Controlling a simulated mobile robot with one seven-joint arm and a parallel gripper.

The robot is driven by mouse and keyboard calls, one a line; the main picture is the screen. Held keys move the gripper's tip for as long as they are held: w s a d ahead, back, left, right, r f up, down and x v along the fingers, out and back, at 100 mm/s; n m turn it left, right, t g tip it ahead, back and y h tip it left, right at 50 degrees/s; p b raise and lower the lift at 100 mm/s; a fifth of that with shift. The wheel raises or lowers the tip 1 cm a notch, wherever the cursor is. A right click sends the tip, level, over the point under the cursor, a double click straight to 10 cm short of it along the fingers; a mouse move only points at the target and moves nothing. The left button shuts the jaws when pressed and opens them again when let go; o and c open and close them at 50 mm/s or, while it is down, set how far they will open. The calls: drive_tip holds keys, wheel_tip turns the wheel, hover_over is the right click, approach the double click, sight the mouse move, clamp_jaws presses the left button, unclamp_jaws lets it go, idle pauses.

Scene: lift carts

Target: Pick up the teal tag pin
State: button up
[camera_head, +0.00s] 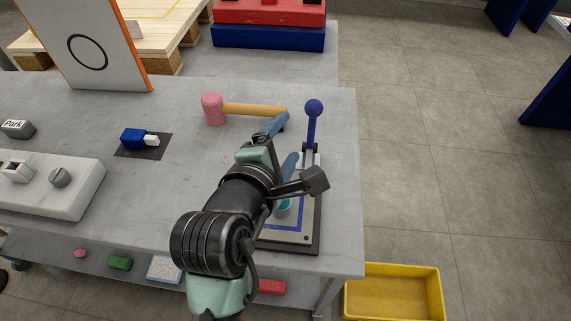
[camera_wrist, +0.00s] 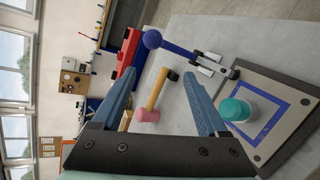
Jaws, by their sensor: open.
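The teal tag pin (camera_wrist: 237,110) stands on a grey plate (camera_wrist: 292,92) inside a blue square outline, at the right of the wrist view. In the head view the pin (camera_head: 283,208) is partly hidden by my arm. My gripper (camera_wrist: 162,100) is open, with its blue fingers wide apart and nothing between them. It is above the table, and the pin is outside the fingers, just right of the right-hand finger in the wrist view. In the head view my gripper (camera_head: 281,142) is beyond the pin, near the lever.
A lever with a blue knob (camera_head: 313,107) rises at the plate's far end. A pink-headed mallet (camera_head: 250,109) lies beyond my gripper. A blue block (camera_head: 133,139) and a white control box (camera_head: 45,188) are at the left. A yellow bin (camera_head: 393,271) is on the floor.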

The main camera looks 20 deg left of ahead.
drive_tip(key=s+a+f+n+g+h+p, duration=0.1)
drive_tip(key=s+n+g+p, duration=0.2)
drive_tip(key=s+n+p, duration=0.2)
drive_tip(key=n+g+h+p, duration=0.2)
drive_tip(key=n+p, duration=0.1)
drive_tip(key=n, duration=0.3)
hover_over(279, 220)
wheel_tip(279, 220, down, 9)
drive_tip(key=shift+r, duration=0.15)
drive_tip(key=shift+w+a+r+x, duration=0.1)
drive_tip(key=shift+a+x, duration=0.05)
drive_tip(key=shift+x, duration=0.8)
drive_tip(key=shift+w+a+r+x, duration=0.1)
drive_tip(key=shift+w+a+x, duration=0.05)
drive_tip(key=shift+x, duration=0.8)
drive_tip(key=shift+w+a+x, duration=0.1)
drive_tip(key=shift+a+x, duration=0.05)
drive_tip(key=shift+x, duration=0.75)
clamp_jaws()
